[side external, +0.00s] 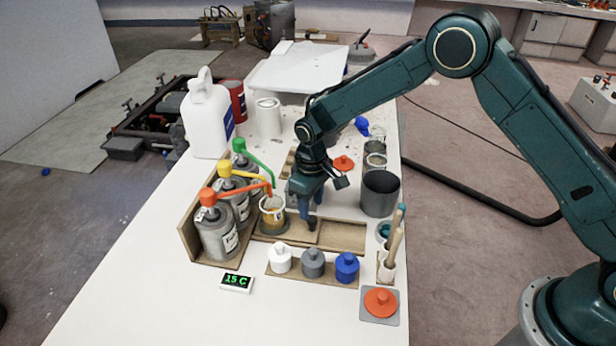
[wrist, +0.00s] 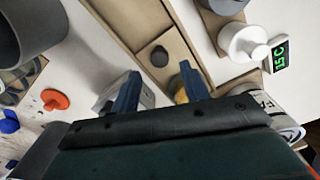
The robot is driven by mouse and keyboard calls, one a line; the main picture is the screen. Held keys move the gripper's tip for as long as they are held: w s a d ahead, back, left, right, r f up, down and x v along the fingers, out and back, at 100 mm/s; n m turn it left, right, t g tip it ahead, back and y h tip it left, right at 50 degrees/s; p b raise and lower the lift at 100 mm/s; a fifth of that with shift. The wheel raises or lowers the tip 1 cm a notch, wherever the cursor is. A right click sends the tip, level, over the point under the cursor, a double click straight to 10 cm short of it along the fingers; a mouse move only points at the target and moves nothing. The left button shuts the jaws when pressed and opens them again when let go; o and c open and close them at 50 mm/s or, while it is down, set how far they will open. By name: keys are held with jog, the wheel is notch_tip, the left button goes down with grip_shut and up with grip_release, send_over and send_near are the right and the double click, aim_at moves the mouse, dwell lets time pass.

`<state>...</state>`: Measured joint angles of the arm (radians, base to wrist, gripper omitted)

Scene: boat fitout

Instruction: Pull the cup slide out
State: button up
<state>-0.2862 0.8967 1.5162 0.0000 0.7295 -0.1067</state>
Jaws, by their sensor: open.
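The cup slide (side external: 296,232) is a light wooden plate in a wooden track (side external: 345,237) in front of the pump cans. A cup (side external: 271,209) with yellowish contents stands at its left end, under the pump spouts. The slide's dark round knob (side external: 311,225) also shows in the wrist view (wrist: 159,56). My gripper (side external: 305,208) is over the slide, right of the cup, with blue fingers pointing down. In the wrist view my gripper (wrist: 158,86) is open and empty, with the knob just beyond the gap between its fingers. I cannot tell how high the fingertips are above the knob.
Pump cans with orange (side external: 208,197), yellow (side external: 225,169) and green (side external: 239,145) heads stand at the left. White (side external: 280,260), grey (side external: 312,264) and blue (side external: 346,268) capped jars stand in front. A dark grey bin (side external: 380,194) is at the right. The track's right part is empty.

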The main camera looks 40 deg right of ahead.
aim_at(311, 218)
jog(key=shift+f, duration=3.1)
grip_shut()
